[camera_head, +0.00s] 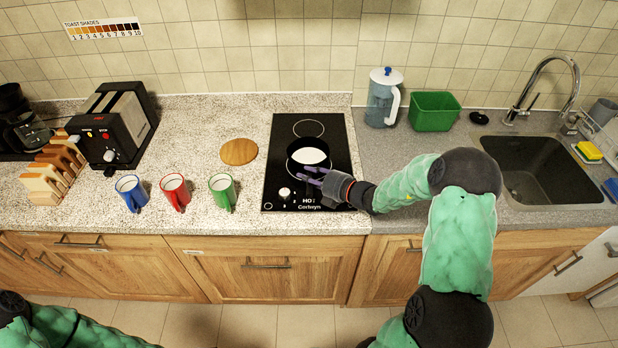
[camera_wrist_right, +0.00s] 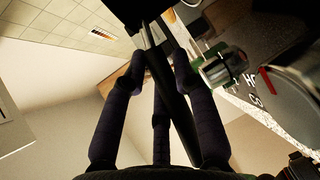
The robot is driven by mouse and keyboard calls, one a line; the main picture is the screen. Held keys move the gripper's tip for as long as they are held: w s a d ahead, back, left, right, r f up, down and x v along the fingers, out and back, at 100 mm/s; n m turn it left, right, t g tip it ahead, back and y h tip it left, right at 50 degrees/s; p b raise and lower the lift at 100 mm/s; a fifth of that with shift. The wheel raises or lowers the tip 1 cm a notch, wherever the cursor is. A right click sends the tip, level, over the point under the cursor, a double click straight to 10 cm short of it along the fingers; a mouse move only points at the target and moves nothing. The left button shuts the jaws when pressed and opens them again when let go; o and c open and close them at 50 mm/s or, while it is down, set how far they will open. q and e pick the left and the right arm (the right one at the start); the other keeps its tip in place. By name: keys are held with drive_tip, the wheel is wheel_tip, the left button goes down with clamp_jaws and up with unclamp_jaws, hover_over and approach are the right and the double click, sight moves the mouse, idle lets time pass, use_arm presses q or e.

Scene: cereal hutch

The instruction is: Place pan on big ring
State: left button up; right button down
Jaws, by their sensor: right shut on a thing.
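The pan (camera_head: 309,155), with a white inside and dark rim, is over the front, larger ring (camera_head: 290,168) of the black cooktop (camera_head: 340,150). It hides much of that ring. I cannot tell whether its base touches the glass. My right gripper (camera_head: 312,177) reaches in from the right at the pan's front side and is shut on its handle. In the right wrist view the fingers (camera_wrist_right: 160,85) close around the dark handle (camera_wrist_right: 172,100). The smaller back ring (camera_head: 308,128) is bare. My left arm shows at the bottom left, its gripper out of view.
A cooktop knob (camera_head: 284,192) sits just left of my right gripper. Green (camera_head: 222,190), red (camera_head: 175,190) and blue (camera_head: 131,192) mugs stand left of the cooktop. A round wooden board (camera_head: 239,151) lies nearby. A jug (camera_head: 383,98) and green bin (camera_head: 434,111) stand back right.

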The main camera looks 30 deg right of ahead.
drive_tip(key=c, duration=1)
unclamp_jaws()
drive_tip(key=shift+r, duration=0.15)
drive_tip(key=p+v, duration=0.2)
drive_tip(key=v, duration=1)
drive_tip(key=shift+p, duration=0.35)
